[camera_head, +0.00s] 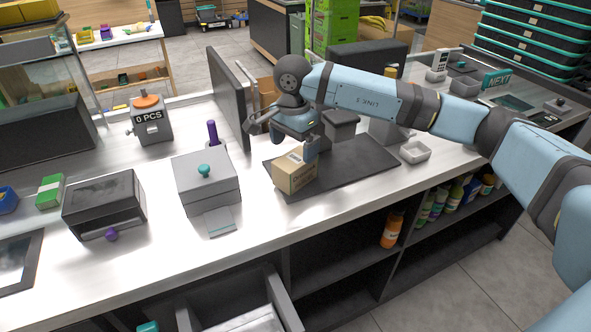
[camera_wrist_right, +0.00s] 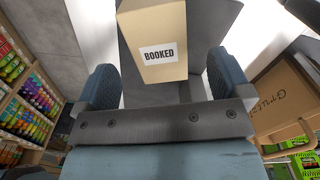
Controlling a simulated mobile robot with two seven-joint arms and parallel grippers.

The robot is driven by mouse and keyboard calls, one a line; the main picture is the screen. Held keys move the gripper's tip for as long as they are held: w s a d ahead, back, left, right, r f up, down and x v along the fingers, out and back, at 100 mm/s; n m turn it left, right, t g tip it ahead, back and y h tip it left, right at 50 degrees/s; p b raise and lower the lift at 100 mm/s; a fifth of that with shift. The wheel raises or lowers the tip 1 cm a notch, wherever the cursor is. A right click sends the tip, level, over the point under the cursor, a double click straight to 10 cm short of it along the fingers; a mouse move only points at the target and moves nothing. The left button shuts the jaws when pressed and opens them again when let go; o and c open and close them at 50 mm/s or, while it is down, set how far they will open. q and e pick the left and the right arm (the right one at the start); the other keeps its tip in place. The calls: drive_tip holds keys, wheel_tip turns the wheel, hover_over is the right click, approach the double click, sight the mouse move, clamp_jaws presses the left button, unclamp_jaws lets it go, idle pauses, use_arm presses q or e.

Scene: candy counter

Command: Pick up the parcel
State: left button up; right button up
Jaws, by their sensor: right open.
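The parcel (camera_head: 292,176) is a small brown cardboard box on the dark mat (camera_head: 365,164) on the counter. In the right wrist view the parcel (camera_wrist_right: 152,28) shows a white label reading "BOOKED", beyond and between the fingers. My right gripper (camera_head: 309,147) is over the parcel's far upper side in the head view, pointing down. In the wrist view my right gripper (camera_wrist_right: 162,82) is open, with one finger to each side and nothing clasped. Whether a fingertip touches the parcel cannot be told. My left gripper is not in view.
A dark upright panel (camera_head: 228,97) stands left of the mat. A grey box with a teal knob (camera_head: 205,185) and a dark box (camera_head: 104,204) stand further left. A small white tray (camera_head: 415,152) is right of the mat. Open shelves lie under the counter.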

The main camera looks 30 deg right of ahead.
sight(295, 158)
drive_tip(key=shift+d+f, duration=0.2)
drive_tip(key=shift+f, duration=3.25)
drive_tip(key=c, duration=1.3)
drive_tip(key=shift+r, duration=0.1)
